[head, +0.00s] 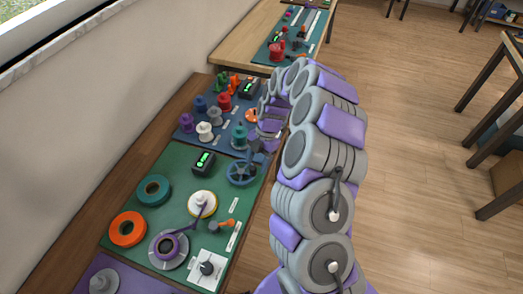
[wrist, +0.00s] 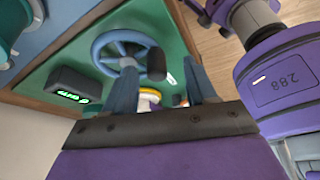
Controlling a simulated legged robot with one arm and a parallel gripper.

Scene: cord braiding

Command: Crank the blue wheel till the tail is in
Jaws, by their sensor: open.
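The blue wheel (head: 242,172) stands at the right edge of the green board, near its far end. In the wrist view the spoked wheel (wrist: 108,48) is above my gripper's left finger, with a dark crank knob (wrist: 156,63) at its right side. My gripper (wrist: 161,68) is open, its two blue-grey fingers on either side of the knob in the picture; I cannot tell whether they touch it. In the head view my gripper (head: 258,152) is small beside the wheel, partly hidden by my arm. A purple strand (head: 191,222) runs from the white-and-yellow spool (head: 202,204) to the purple ring (head: 167,246).
A black box with a green display (head: 203,163) stands left of the wheel. Teal (head: 153,189) and orange (head: 128,229) rings lie on the green board (head: 190,182). A white switch plate (head: 208,268) is at the near end. Several colored spools stand on the blue board beyond.

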